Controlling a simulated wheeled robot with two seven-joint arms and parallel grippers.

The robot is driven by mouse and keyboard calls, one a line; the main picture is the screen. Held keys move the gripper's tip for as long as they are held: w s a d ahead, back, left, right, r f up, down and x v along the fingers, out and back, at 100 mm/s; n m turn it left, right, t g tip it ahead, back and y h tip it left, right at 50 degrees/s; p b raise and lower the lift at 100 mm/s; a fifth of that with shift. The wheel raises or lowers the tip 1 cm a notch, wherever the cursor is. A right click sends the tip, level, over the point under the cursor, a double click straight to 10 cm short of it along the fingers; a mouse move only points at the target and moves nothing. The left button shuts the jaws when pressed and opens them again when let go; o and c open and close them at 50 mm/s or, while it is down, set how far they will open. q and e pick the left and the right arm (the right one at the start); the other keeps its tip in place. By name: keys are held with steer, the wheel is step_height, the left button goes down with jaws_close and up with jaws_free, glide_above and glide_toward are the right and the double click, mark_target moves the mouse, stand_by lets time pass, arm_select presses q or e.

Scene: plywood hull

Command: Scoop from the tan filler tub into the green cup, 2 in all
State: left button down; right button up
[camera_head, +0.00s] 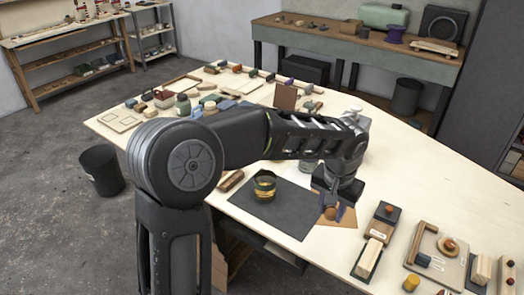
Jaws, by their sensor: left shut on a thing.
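A small dark green and yellow round vessel (264,186), which looks like the green cup, stands on a dark grey mat (275,212) at the middle of the table. My left arm reaches across the table from the left. My left gripper (332,205) points down at the right edge of the mat, right of the cup and apart from it. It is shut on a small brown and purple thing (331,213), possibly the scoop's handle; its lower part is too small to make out. I cannot pick out the tan filler tub for sure; my arm hides part of the table. My right gripper is not in view.
A tan flat sheet (347,219) lies under the gripper. A brown wooden block (231,181) lies left of the mat. Blocks and small trays (437,256) crowd the right front, and many small objects fill the far left. The table's right middle (430,180) is clear.

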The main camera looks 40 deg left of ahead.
arm_select(q)
steer(key=shift+w+a+r+m, duration=0.2)
steer(key=shift+a+m, duration=0.1)
steer(key=shift+a, duration=0.15)
arm_select(e)
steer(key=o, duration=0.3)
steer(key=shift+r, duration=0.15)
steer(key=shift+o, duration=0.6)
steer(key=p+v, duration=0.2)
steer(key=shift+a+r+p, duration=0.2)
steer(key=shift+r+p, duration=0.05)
steer(key=shift+p, duration=0.15)
arm_select(q)
steer(key=w+a+r+m+g, duration=0.1)
steer(key=a+r+m, duration=0.1)
steer(key=a+m, duration=0.7)
steer(key=w+a+r+m+p, duration=0.1)
steer(key=w+a+r+m, duration=0.1)
steer(key=a+m, duration=0.6)
steer(key=a+r, duration=0.1)
steer(key=a, duration=0.4)
steer(key=shift+w+a+m+g+h+p, duration=0.2)
steer(key=shift+w+m+g+h+p, duration=0.1)
steer(key=shift+m+g, duration=0.1)
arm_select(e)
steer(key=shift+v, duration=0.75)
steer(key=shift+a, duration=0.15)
